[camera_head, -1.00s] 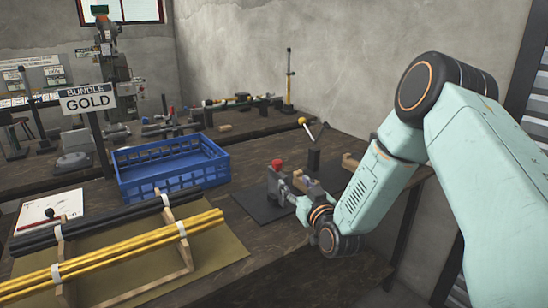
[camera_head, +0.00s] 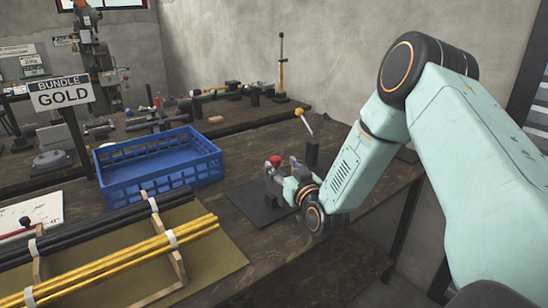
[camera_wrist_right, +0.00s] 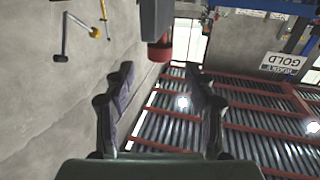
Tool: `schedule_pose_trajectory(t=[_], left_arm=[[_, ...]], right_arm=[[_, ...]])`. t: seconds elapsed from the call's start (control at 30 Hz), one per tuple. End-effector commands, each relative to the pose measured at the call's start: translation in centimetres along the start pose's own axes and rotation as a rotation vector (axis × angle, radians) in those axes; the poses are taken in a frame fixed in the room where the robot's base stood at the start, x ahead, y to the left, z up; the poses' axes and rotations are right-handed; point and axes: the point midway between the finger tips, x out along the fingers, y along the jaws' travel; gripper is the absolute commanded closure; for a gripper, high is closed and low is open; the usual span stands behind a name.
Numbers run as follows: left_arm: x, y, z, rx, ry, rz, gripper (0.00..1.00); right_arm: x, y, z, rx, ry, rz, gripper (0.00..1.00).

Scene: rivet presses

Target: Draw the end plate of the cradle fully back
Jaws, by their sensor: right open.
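The cradle's end plate, a grey upright plate (camera_wrist_right: 155,18) with a red knob (camera_head: 275,160), stands on a dark base plate (camera_head: 258,205) near the table's right edge. My right gripper (camera_head: 283,170) is close beside the knob. In the right wrist view, the open fingers (camera_wrist_right: 158,75) point toward the red knob (camera_wrist_right: 160,51), which shows just beyond the gap between the fingertips; the gap is empty. My right wrist and forearm hide most of the cradle in the head view. My left gripper is not in view.
A blue crate (camera_head: 110,184) stands left of the cradle. Yellow rods (camera_head: 150,256) and black rods (camera_head: 80,240) lie on wooden supports at front left. A yellow-tipped lever (camera_head: 306,122) rises behind the cradle. A GOLD sign (camera_head: 62,94) stands at left.

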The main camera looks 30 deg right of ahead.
Motion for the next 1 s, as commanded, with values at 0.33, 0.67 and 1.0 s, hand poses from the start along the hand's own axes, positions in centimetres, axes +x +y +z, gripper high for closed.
schedule_pose_trajectory(t=[0.33, 0.67, 1.0], left_arm=[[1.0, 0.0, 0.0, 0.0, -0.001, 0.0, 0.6], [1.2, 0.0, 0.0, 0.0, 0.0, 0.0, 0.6], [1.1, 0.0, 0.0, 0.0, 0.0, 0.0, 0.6]], right_arm=[[4.8, 0.0, 0.1, -0.001, 0.001, -0.001, 0.45], [6.2, 0.0, 0.1, 0.001, -0.001, -0.001, 0.45], [6.2, 0.0, 0.1, 0.001, -0.001, 0.0, 0.61]])
